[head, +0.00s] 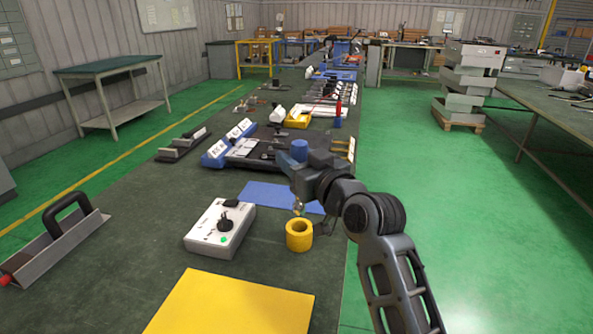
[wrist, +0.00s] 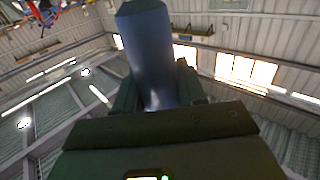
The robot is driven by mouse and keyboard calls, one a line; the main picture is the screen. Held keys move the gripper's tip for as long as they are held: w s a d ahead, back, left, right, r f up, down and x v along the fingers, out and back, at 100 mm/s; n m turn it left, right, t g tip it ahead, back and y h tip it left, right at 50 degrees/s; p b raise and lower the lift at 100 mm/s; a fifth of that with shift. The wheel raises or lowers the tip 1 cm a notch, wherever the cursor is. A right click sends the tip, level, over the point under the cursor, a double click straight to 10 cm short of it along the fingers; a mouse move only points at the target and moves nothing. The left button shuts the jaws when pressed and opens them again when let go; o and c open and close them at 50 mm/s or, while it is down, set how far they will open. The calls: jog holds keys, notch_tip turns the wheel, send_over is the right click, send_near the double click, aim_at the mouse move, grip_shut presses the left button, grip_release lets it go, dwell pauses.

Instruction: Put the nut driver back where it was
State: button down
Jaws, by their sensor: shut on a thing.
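My gripper (head: 298,164) is above the bench, beyond the white control box. It is shut on the nut driver, whose blue handle (head: 299,149) sticks up above the fingers. In the wrist view the thick blue handle (wrist: 150,50) stands between the two fingers of my gripper (wrist: 160,98). The lower part of the tool is mostly hidden by my gripper and wrist. A small metallic bit shows below my wrist, just above a yellow round holder (head: 299,236) with an open top. I cannot tell whether that bit touches the holder.
A white box (head: 220,228) with a black knob stands left of the holder. A blue mat (head: 265,194) lies behind, a yellow mat (head: 232,305) in front. A red-handled tool (head: 338,107) stands in a blue holder (head: 338,122) farther back. A metal piece with a black handle (head: 55,248) lies left.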

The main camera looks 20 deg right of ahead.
jog(key=shift+f, duration=1.4)
jog(key=shift+f+b, duration=0.3)
jog(key=shift+f, duration=0.35)
jog(key=c, duration=0.7)
grip_release()
jog(key=shift+o, duration=0.2)
